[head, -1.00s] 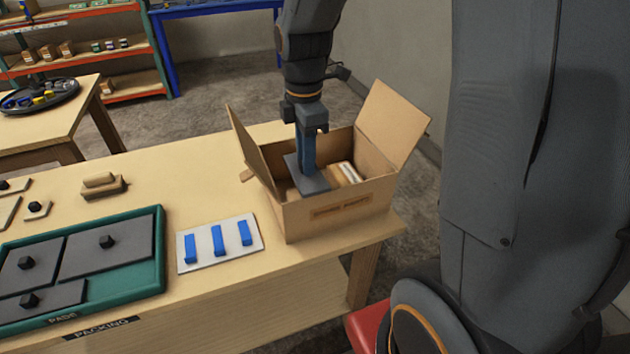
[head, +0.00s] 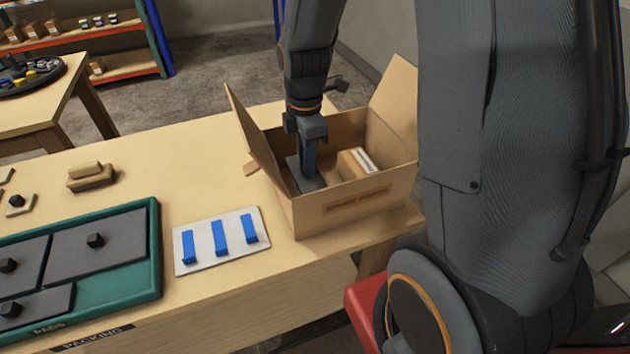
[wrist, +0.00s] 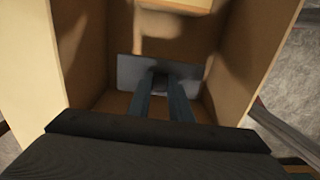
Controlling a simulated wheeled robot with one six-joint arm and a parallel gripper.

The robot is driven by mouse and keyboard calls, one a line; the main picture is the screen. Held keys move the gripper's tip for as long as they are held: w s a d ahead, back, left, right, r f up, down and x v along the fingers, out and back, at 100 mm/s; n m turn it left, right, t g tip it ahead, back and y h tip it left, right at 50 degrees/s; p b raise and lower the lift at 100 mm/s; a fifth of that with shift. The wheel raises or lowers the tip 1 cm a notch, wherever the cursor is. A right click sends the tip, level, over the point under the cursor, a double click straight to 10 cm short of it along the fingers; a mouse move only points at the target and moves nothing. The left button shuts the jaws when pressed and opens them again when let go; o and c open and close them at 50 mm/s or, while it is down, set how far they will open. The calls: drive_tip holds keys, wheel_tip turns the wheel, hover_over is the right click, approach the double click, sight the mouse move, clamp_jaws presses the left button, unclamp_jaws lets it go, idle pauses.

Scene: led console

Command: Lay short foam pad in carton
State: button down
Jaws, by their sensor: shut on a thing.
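The open cardboard carton (head: 340,214) stands at the right end of the table, its flaps raised. My gripper (head: 308,180) reaches down inside it. It is shut on the knob of a dark grey foam pad (head: 293,172), which is in the left part of the carton. In the wrist view the pad (wrist: 132,70) lies across the carton's width below my fingers (wrist: 160,90), and the knob is between the fingertips. I cannot tell whether the pad touches the carton floor. A tan block with a white part (head: 360,163) is in the carton's right part.
A green tray (head: 155,240) at left holds several grey pads with black knobs. A white plate (head: 205,262) with three blue bars lies between tray and carton. A wooden brush-like block (head: 92,178) sits behind the tray. The carton walls are close around my gripper.

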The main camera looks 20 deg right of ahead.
sight(307, 182)
drive_tip(key=shift+f+p, duration=0.45)
drive_tip(key=shift+f, duration=2.75)
drive_tip(key=shift+f, duration=0.1)
drive_tip(key=c, duration=1.6)
unclamp_jaws()
wheel_tip(307, 182, up, 12)
drive_tip(key=shift+b, duration=0.95)
drive_tip(key=shift+s+m, duration=0.45)
drive_tip(key=shift+m, duration=0.25)
drive_tip(key=s+m, duration=0.3)
drive_tip(key=m, duration=0.2)
drive_tip(key=s+f+m, duration=0.1)
drive_tip(key=s+m, duration=0.1)
drive_tip(key=m, duration=0.4)
drive_tip(key=s+m+t, duration=0.1)
drive_tip(key=s+m, duration=0.2)
drive_tip(key=m, duration=0.2)
drive_tip(key=shift+s+f+m, duration=0.2)
drive_tip(key=shift+s+m, duration=0.1)
